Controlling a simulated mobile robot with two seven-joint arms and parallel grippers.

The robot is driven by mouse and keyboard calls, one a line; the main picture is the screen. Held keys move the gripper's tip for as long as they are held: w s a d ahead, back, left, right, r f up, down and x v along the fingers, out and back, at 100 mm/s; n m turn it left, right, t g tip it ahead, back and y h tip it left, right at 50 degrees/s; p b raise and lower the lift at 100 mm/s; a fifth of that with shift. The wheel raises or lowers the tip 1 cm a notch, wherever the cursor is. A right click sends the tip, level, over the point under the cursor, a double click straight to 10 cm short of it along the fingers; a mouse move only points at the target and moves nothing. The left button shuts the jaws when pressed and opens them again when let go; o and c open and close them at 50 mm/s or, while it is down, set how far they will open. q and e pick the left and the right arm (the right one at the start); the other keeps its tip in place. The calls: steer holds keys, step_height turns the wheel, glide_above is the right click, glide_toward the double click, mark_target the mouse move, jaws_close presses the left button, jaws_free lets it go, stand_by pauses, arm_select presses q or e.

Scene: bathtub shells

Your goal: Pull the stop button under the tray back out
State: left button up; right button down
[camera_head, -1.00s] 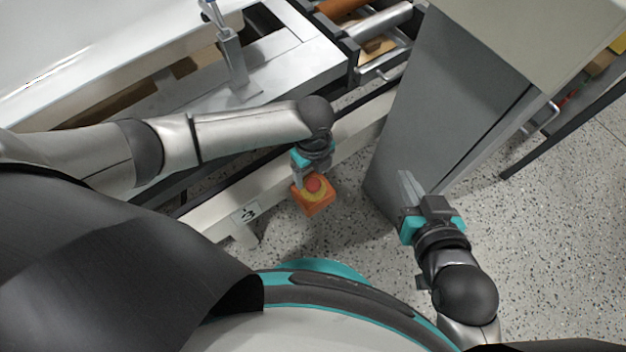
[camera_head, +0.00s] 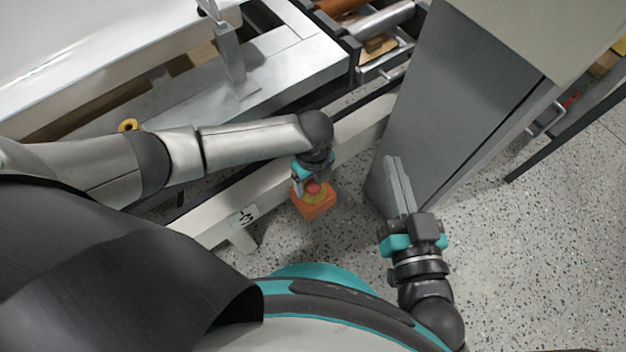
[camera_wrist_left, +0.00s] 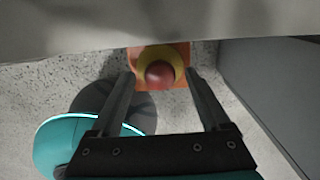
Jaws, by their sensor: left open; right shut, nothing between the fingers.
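The stop button is a red mushroom head (camera_head: 312,187) with a yellow ring on an orange box (camera_head: 317,207), low beside the white frame rail. In the left wrist view the red head (camera_wrist_left: 160,74) sits between and just beyond my open left fingers (camera_wrist_left: 160,80). In the head view my left gripper (camera_head: 303,186) is right at the button and partly covers it. I cannot tell whether the fingers touch the head. My right gripper (camera_head: 397,170) is shut and empty, beside the grey cabinet.
A tall grey cabinet (camera_head: 430,110) stands to the right. Speckled floor (camera_head: 540,260) is clear at the lower right.

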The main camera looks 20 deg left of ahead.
arm_select(q)
steer(key=shift+p, duration=0.55)
stand_by(0.9)
jaws_close()
stand_by(0.6)
steer(key=shift+r, duration=0.1)
steer(key=shift+r+p, duration=0.35)
steer(key=shift+p, duration=0.1)
jaws_free()
steer(key=shift+f, duration=0.1)
